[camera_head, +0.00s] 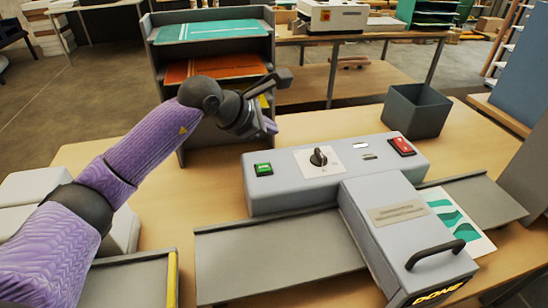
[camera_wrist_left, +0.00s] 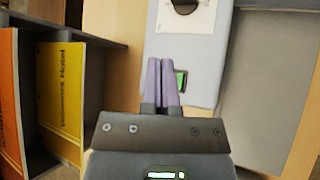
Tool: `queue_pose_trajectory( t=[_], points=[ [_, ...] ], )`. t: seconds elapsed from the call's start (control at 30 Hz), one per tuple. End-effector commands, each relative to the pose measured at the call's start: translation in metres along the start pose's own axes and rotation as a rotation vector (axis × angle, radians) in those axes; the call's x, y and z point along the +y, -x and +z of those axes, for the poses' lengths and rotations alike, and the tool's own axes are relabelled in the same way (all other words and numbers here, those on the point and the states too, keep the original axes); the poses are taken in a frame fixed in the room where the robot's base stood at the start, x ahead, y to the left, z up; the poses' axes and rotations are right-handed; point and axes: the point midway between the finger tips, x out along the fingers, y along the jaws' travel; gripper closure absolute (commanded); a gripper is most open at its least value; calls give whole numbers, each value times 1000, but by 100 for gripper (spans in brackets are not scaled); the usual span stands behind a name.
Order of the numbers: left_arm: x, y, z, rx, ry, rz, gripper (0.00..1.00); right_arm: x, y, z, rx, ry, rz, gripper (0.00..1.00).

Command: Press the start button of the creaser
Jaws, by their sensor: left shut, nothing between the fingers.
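The creaser (camera_head: 290,195) is a grey machine on the wooden table. Its green button (camera_head: 263,169) sits at the left end of the control panel, with a black dial (camera_head: 318,157) and a red switch (camera_head: 401,146) to its right. My left gripper (camera_head: 270,126) is shut and empty, above the panel's left end in the head view, apart from the green button. In the left wrist view the purple fingers (camera_wrist_left: 160,68) point over the panel. The green button (camera_wrist_left: 181,80) shows just right of them, its left part hidden by them. My right gripper is not in view.
A shelf rack (camera_head: 213,15) with green, orange and yellow sheets stands behind my left gripper. A dark open bin (camera_head: 415,108) stands behind the creaser. A hinged-looking cover with a black handle (camera_head: 435,254) and a printed sheet (camera_head: 462,222) are at the front right.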

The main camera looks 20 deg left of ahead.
Motion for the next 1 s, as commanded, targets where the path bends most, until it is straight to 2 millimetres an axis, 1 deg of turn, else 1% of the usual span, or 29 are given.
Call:
queue_pose_trajectory(
  t=[0.03,0.1,0.17,0.57,0.77,1.0],
  points=[
    [8,5,-7,49,-21,17,100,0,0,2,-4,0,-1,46],
    [14,9,-15,98,-38,28,100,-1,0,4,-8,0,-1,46],
    [17,11,-18,119,-45,33,100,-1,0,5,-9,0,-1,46],
    [16,9,-20,123,-46,32,100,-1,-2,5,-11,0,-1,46],
    [8,-2,-31,123,-45,31,100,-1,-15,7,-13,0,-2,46],
    [-9,-26,-53,122,-45,30,100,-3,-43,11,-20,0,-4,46]
  ],
)
